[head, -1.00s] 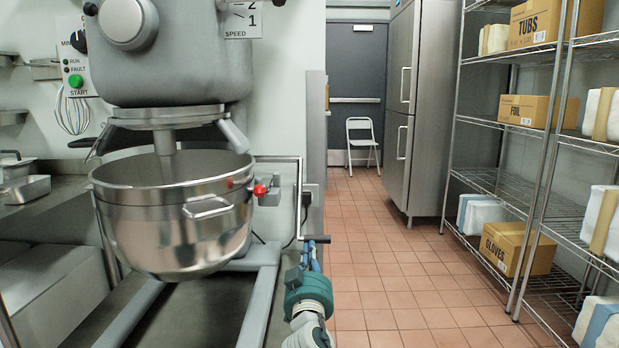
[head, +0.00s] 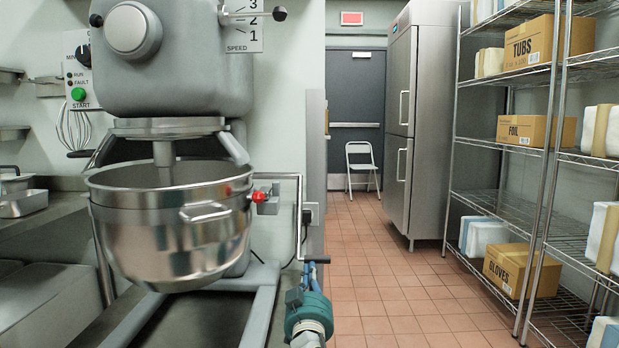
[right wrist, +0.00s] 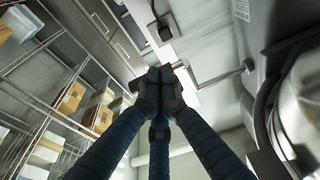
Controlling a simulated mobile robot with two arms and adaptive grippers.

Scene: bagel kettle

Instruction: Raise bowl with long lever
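The steel bowl (head: 170,240) hangs in the mixer's cradle, below the grey mixer head (head: 170,65), in the head view. The beater shaft reaches down into it. The long lever (head: 299,210) runs right from beside the bowl, then down to a dark handle (head: 317,259). My right gripper (head: 310,279), with blue fingers, is at this handle. In the right wrist view its fingers (right wrist: 160,85) are drawn together around the lever's end, with the pale rod (right wrist: 216,78) leading away; the fingers hide most of the handle. My left gripper is not in view.
A steel counter (head: 62,207) stands left. Wire shelving (head: 510,212) with boxes stands right, a steel fridge (head: 402,140) and a folding chair (head: 361,160) at the back. The tiled floor (head: 400,290) between is clear.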

